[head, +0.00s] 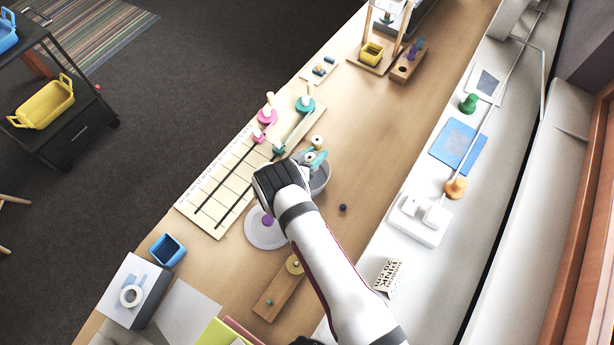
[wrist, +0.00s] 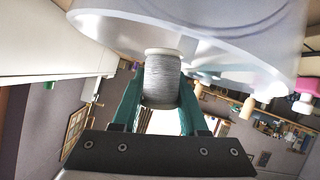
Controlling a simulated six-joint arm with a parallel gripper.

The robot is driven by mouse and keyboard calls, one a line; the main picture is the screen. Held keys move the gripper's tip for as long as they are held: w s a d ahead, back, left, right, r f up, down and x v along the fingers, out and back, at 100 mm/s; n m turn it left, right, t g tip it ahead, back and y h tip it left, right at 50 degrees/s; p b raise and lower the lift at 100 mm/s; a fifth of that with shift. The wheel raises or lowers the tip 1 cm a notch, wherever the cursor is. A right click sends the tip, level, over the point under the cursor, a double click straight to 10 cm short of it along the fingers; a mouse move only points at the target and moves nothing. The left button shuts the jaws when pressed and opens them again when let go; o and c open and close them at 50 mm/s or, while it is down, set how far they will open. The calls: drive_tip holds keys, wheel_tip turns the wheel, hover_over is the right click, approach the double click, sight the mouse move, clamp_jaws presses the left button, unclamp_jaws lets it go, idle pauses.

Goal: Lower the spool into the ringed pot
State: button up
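In the wrist view my gripper (wrist: 160,110) has its teal fingers closed on the sides of a spool (wrist: 162,78) with grey thread and pale ends. A large pale pot (wrist: 225,25) with a darker ring line fills the top of that view, behind the spool's end. In the head view my gripper (head: 315,159) is over a grey pot (head: 322,182), which my wrist partly hides. A cream-topped spool (head: 317,141) shows beside the fingertips; I cannot tell whether it is the held one. I cannot tell whether the spool is inside the rim.
A white disc (head: 255,236) with a purple piece lies near the pot. A lined board (head: 208,198) with pink and teal pieces is to the left. A wooden block (head: 275,292) is nearer. A small dark ball (head: 343,207) lies right of the pot.

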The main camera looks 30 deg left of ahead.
drive_tip(key=shift+o, duration=0.9)
drive_tip(key=shift+s+d+f, duration=0.25)
drive_tip(key=shift+f, duration=0.15)
drive_tip(key=shift+s, duration=0.1)
drive_tip(key=r+v, duration=0.1)
drive_tip(key=v, duration=1.5)
drive_tip(key=w+a+r+m+g+y, duration=0.2)
drive_tip(key=w+r+m+g, duration=0.1)
drive_tip(key=w+r, duration=0.5)
drive_tip(key=w+d+r+m+g+y, duration=0.1)
drive_tip(key=w+d+r+g+y, duration=0.25)
drive_tip(key=d+r, duration=0.65)
drive_tip(key=s+d+r+m+g+h, duration=0.1)
drive_tip(key=s+d+r+g, duration=0.1)
drive_tip(key=s+d+r, duration=0.3)
drive_tip(key=s+d+r+g, duration=0.2)
drive_tip(key=s+d+r, duration=0.15)
drive_tip(key=d, duration=0.35)
drive_tip(key=s+d+m+g+h, duration=0.2)
drive_tip(key=s+d+m, duration=0.1)
drive_tip(key=s+d, duration=0.9)
drive_tip(key=s, duration=0.2)
drive_tip(key=shift+s+d+r+m+h, duration=0.25)
drive_tip(key=shift+d+r+m+h, duration=0.1)
drive_tip(key=shift+d+r+m, duration=0.05)
